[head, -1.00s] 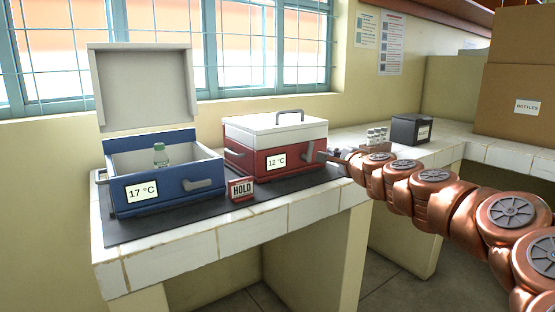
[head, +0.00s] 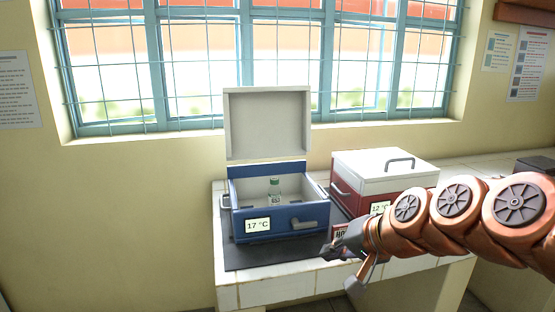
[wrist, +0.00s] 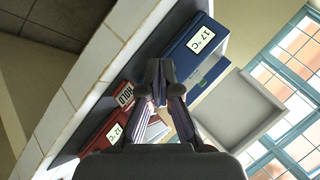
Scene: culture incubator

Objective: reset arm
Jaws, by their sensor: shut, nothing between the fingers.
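My gripper (head: 331,251) is in front of the blue incubator box's lower right corner in the head view, with its arm reaching in from the right. It is shut and empty; the wrist view shows its fingers (wrist: 159,84) together. The blue box (head: 262,224) reads 17 °C, and its pale lid (head: 268,124) stands open. My arm hides part of the red box's front.
Both boxes stand on a dark mat (head: 252,256) on a white tiled counter (head: 287,284). A red HOLD sign (wrist: 125,95) is between them, mostly hidden by my gripper in the head view. A dark box (head: 535,165) is at the far right. A barred window is behind.

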